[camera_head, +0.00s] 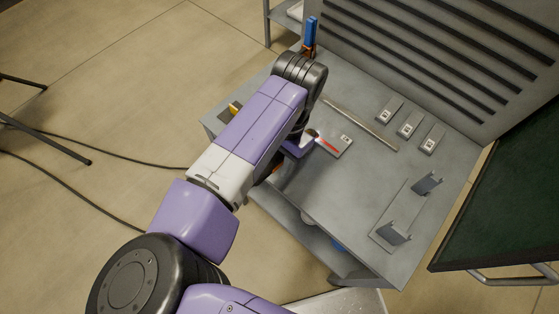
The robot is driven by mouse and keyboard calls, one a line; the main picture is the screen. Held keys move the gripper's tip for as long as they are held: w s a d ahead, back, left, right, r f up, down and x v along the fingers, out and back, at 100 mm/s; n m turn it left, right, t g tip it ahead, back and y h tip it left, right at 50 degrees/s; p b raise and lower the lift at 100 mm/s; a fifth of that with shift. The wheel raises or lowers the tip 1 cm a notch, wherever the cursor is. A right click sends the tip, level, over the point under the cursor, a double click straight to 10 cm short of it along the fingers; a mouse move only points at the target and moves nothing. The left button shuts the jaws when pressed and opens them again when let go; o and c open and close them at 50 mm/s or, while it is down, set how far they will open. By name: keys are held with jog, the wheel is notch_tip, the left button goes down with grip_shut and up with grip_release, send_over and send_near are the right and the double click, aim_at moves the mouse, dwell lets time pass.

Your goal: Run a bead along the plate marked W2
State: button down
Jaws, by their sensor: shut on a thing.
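A small grey plate (337,145) with a red line along it and a small white label lies on the grey bench, just right of my gripper. Several similar plates exist; three more, a far one (389,109), a middle one (410,125) and a near one (433,140), lie in a row at the back right. Their labels are too small to read, so I cannot tell which is W2. My gripper (300,146) is over the bench at the left end of the red-lined plate, shut on a tool that my arm mostly hides. I cannot tell whether the tool touches the plate.
A thin rod (360,124) lies between the red-lined plate and the row. A base plate with two upright brackets (397,233) stands at the front right of the bench (331,201). A slatted panel (430,50) rises behind; a dark green screen (510,200) stands right. Cables cross the floor.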

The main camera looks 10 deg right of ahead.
aim_at(279, 153)
dwell(0.3)
jog(key=c, duration=1.8)
grip_release()
jog(key=shift+c, duration=1.1)
notch_tip(279, 153, up, 6)
jog(key=p, duration=0.5)
jog(key=shift+f, duration=0.2)
